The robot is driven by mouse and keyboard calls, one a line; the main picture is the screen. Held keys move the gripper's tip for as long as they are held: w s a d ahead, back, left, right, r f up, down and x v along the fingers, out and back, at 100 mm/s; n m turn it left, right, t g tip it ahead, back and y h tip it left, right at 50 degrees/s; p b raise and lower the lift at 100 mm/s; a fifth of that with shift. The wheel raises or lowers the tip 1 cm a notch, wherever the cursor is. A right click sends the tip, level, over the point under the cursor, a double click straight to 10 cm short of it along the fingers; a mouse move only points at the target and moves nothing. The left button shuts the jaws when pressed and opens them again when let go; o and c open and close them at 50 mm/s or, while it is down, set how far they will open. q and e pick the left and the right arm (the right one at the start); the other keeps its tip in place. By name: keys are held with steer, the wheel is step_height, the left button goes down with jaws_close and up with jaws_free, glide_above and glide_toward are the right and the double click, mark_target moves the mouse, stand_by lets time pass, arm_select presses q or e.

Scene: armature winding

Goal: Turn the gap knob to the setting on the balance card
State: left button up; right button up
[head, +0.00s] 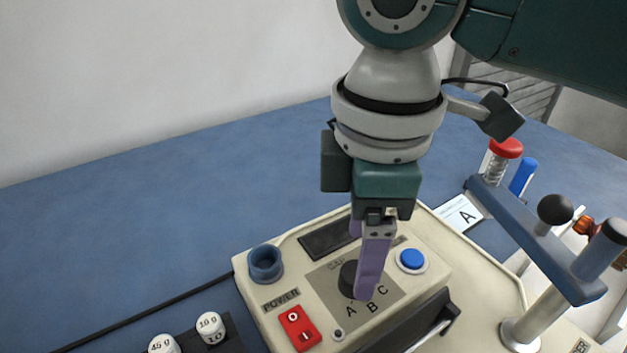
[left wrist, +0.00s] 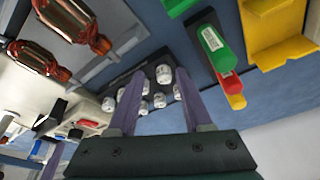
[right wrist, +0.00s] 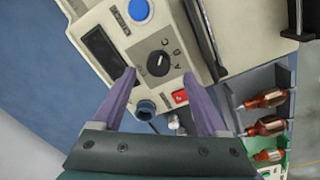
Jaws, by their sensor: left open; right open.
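The black gap knob (head: 348,279) sits on a grey plate marked A, B, C on the cream control box (head: 245,262). The right wrist view shows the knob (right wrist: 158,63) and its letters; I cannot tell surely which letter it points at. My right gripper (head: 365,285) points down over the plate, open, its near finger partly covering the knob in the head view. In the right wrist view the knob lies between the fingertips; contact is unclear. A white card (head: 462,213) with a large A lies behind the box. My left gripper (left wrist: 160,75) is open and empty, away from the knob.
The box carries a red power switch (head: 299,328), a blue button (head: 411,259) and a blue cup (head: 265,263). White weights (head: 210,327) stand in a dark tray at front left. A blue bracket (head: 535,237) rises at right. The blue table is clear at back left.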

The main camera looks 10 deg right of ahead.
step_height(320, 180, down, 4)
steer(key=shift+w+f+b, duration=0.1)
steer(key=shift+w+b, duration=0.05)
steer(key=shift+b, duration=0.2)
jaws_close()
stand_by(0.5)
